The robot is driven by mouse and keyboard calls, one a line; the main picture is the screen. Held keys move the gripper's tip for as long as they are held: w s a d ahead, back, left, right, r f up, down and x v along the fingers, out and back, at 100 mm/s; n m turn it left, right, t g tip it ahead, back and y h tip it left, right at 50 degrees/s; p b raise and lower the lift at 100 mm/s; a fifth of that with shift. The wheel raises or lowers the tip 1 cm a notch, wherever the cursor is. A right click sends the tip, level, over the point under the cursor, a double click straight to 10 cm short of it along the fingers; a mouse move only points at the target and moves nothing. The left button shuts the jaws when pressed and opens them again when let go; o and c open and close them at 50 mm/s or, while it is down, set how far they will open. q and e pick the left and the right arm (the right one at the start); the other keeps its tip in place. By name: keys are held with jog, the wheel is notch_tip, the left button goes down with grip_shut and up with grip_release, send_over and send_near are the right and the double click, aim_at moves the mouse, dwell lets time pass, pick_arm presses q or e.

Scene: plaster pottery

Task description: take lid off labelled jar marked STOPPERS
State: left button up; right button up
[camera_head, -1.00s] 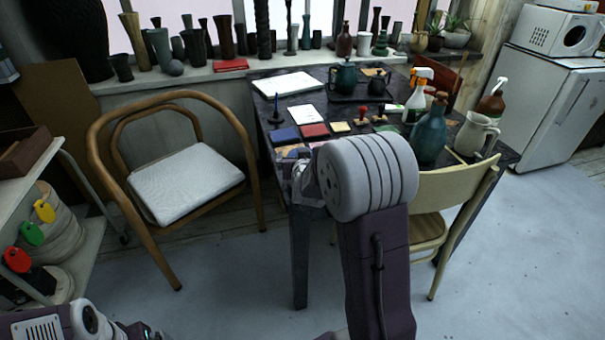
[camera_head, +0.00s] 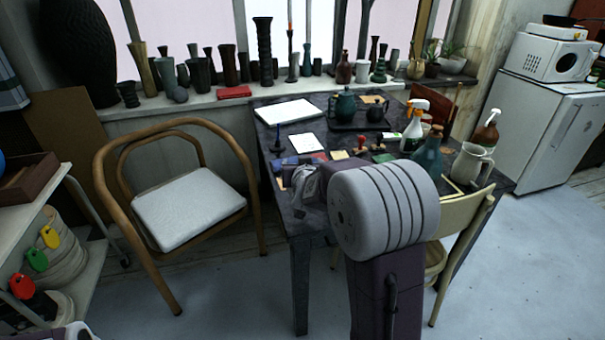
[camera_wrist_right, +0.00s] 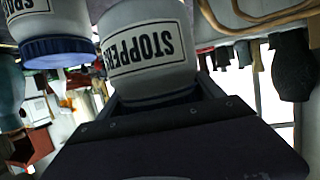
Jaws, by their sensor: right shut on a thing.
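The jar marked STOPPERS (camera_wrist_right: 148,45) shows upside down in the right wrist view, its white body straight in front of my right gripper (camera_wrist_right: 163,96). The jaws are shut on its dark lid (camera_wrist_right: 158,98), which is mostly hidden by the gripper. The lid lies against the jar body, and I see no clear gap between them. In the head view my right gripper (camera_head: 304,180) is over the near left part of the table, partly behind my own arm; the jar cannot be made out there.
A second white jar with a blue lid (camera_wrist_right: 57,48) stands close beside the STOPPERS jar. The dark table (camera_head: 300,228) also bears a spray bottle (camera_head: 413,128), a teal bottle (camera_head: 428,160) and a cream jug (camera_head: 471,165). Chairs stand left (camera_head: 188,208) and right (camera_head: 462,225).

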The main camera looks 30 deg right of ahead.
jog(key=shift+r, duration=0.95)
jog(key=o, duration=1.3)
jog(key=c, duration=1.5)
jog(key=a+f+n+y, duration=0.2)
jog(key=a+f+y, duration=0.1)
jog(key=a, duration=0.8)
jog(key=s+a+f+n+y, duration=0.1)
jog(key=a+f+n+y, duration=0.2)
jog(key=a+f, duration=0.3)
jog(key=s+a+f+n+t+y, duration=0.1)
jog(key=a+f+n+y, duration=0.2)
jog(key=a, duration=1.4)
jog(key=shift+s+f+y, duration=0.15)
jog(key=shift+f, duration=0.5)
jog(key=shift+s+f+y, duration=0.1)
jog(key=shift+f+y, duration=0.05)
jog(key=shift+f, duration=0.45)
grip_shut()
